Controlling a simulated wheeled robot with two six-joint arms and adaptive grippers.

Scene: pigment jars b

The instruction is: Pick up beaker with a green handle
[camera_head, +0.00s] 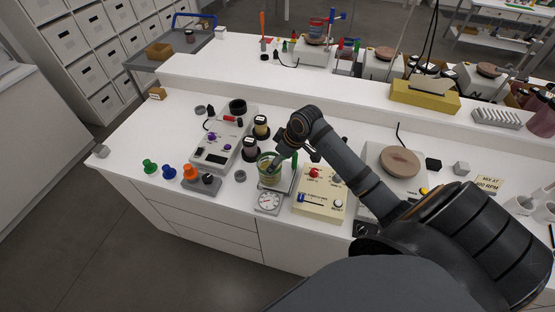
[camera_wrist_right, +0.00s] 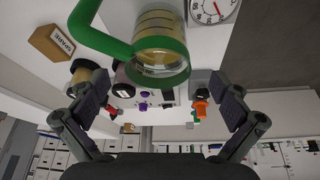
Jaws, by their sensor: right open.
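The beaker with a green handle (camera_head: 267,172) stands on or against a small scale with a round dial (camera_head: 268,201) near the front of the bench. Its clear wall, green rim and handle fill the upper middle of the right wrist view (camera_wrist_right: 162,50). My right gripper (camera_wrist_right: 158,95) is open, its two fingers spread wide on either side of the view, with the beaker ahead of the gap and not held. In the head view my right gripper (camera_head: 279,163) is at the beaker's upper right, partly hidden by the arm. My left gripper is not in view.
Dark jars (camera_head: 250,149) stand just behind the beaker. A cream box with a red knob (camera_head: 320,197) is to its right, a grey console (camera_head: 217,153) to its left. Green, blue and orange knobbed items (camera_head: 169,172) stand further left. The far-left bench top is mostly clear.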

